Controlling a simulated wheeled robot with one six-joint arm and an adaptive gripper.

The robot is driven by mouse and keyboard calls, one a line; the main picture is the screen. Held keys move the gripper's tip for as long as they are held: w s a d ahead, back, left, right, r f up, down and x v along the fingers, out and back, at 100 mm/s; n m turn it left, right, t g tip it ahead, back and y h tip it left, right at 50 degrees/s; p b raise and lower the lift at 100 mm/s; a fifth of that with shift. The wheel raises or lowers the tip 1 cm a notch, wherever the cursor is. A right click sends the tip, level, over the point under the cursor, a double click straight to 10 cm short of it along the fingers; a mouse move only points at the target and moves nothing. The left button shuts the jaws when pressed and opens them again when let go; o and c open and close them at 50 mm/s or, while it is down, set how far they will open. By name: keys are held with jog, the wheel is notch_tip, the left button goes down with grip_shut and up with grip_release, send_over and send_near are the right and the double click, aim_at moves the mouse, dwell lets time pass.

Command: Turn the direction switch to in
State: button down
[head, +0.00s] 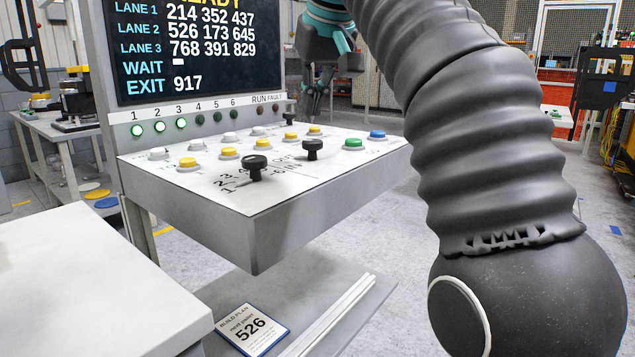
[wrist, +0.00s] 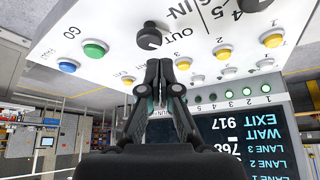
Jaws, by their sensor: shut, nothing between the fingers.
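The direction switch is a black knob (head: 312,148) on the white top of the control panel. In the wrist view the knob (wrist: 149,36) is at the top, with the word OUT beside it and IN above it. A small pale mark shows on the knob, but I cannot tell its setting surely. My gripper (head: 317,108) hangs above the far part of the panel, behind the knob in the head view. In the wrist view the gripper's fingertips (wrist: 160,64) are together and empty, apart from the knob.
Yellow and white buttons, a green button (head: 352,143) and a blue button (head: 377,134) are close by. The display (head: 195,50) rises behind the panel's left side.

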jog(key=shift+f+b, duration=1.8)
jog(key=shift+f, duration=1.35)
jog(key=shift+w, duration=0.2)
jog(key=shift+w+d+r+p, duration=0.1)
jog(key=shift+d+p, duration=0.6)
jog(key=shift+p, duration=0.45)
jog(key=shift+w+d+p, duration=0.4)
jog(key=shift+d+p, duration=0.15)
jog(key=shift+p, duration=0.1)
jog(key=shift+s, duration=0.1)
jog(key=shift+s+d, duration=0.2)
jog(key=shift+r, duration=2.95)
